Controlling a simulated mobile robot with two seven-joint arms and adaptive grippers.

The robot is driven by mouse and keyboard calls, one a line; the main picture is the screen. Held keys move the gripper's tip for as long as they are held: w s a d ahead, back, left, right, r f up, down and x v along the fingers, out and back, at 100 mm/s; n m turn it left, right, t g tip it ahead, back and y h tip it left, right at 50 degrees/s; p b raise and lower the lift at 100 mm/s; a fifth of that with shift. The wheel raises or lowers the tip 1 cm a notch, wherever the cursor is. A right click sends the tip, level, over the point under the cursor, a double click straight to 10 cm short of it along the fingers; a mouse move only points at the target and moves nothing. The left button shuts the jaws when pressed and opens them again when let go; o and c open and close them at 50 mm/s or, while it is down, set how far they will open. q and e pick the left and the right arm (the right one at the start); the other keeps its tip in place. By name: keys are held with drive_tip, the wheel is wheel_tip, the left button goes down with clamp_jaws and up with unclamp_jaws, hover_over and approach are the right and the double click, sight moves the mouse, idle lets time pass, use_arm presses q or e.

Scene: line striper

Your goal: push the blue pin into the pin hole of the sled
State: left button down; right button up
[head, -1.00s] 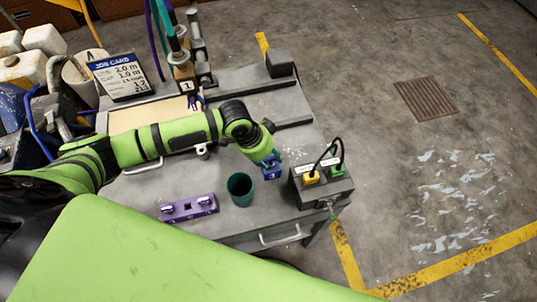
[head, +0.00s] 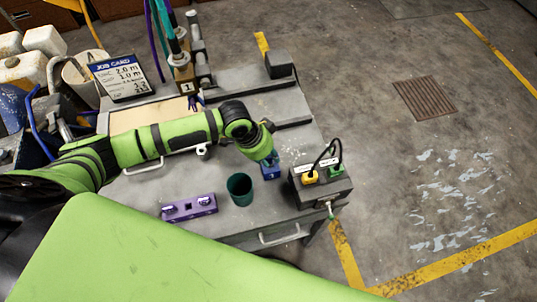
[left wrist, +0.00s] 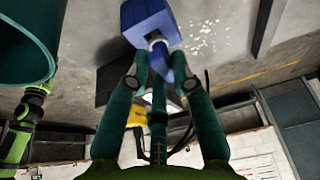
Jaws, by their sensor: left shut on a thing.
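My left gripper (head: 268,158) is over the front right part of the grey bench top. In the left wrist view its teal fingers (left wrist: 163,80) are shut on a narrow blue piece, which looks like the blue pin (left wrist: 178,66). A larger blue block (left wrist: 146,18) with a pale stem lies just beyond the fingertips. The block (head: 271,173) shows a white mark in the head view, right below the fingers. The fingers hide much of the pin, and I cannot tell whether it sits in the block. I cannot tell for sure which part is the sled. My right gripper is not in view.
A dark green cup (head: 240,188) stands close left of the block. A purple holder (head: 189,207) with a square hole is farther left. A dark box (head: 322,188) with yellow and green plugs and a cable stands close right. Rails (head: 280,124) lie behind.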

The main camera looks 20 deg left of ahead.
use_arm(q)
drive_tip(key=shift+w+a+r+p, duration=0.15)
drive_tip(key=shift+w+r+p, duration=0.1)
drive_tip(key=shift+r+p, duration=0.2)
drive_tip(key=shift+r+p, duration=1.4)
drive_tip(key=shift+s+r, duration=0.15)
drive_tip(key=shift+r, duration=1.15)
